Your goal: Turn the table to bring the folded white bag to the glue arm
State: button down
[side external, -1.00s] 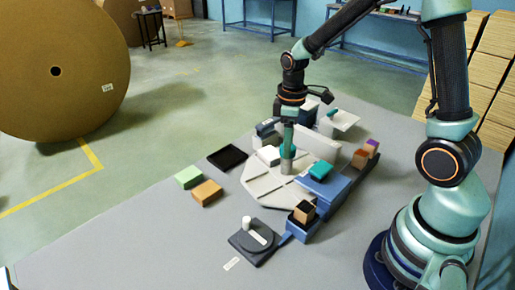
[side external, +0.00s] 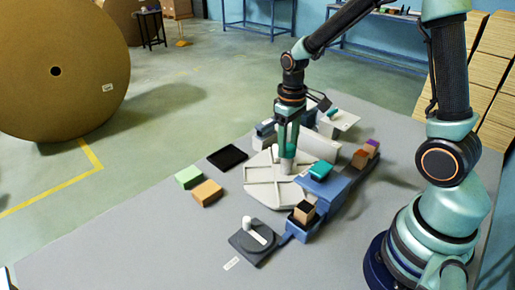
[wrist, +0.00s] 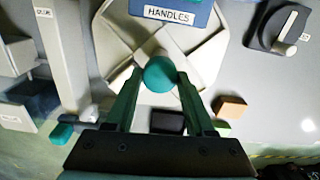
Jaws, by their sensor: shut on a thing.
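The pale turntable (side external: 262,190), with raised dividers, lies flat mid-bench; it fills the middle of the wrist view (wrist: 200,55). My gripper (side external: 288,155) points down over its centre, shut on the upright post. In the wrist view, my fingers (wrist: 160,85) flank the post's round teal top (wrist: 160,73). A small white piece, probably the folded bag (side external: 275,149), shows just behind my gripper, partly hidden. A long pale bar labelled GLUE (wrist: 60,55) stands at the left in the wrist view; it appears behind the turntable in the side view (side external: 318,146).
A blue HANDLES box (side external: 325,187) with a teal piece on top stands close to the turntable's right. A black tray (side external: 228,157), a green block (side external: 188,177) and an orange block (side external: 207,193) lie left. A dark device with a white peg (side external: 254,242) sits in front.

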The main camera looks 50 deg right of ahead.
jog(key=shift+r+m, duration=0.1)
jog(key=shift+m, duration=5)
jog(key=shift+c, duration=1.3)
grip_release()
notch_tip(320, 180, up, 12)
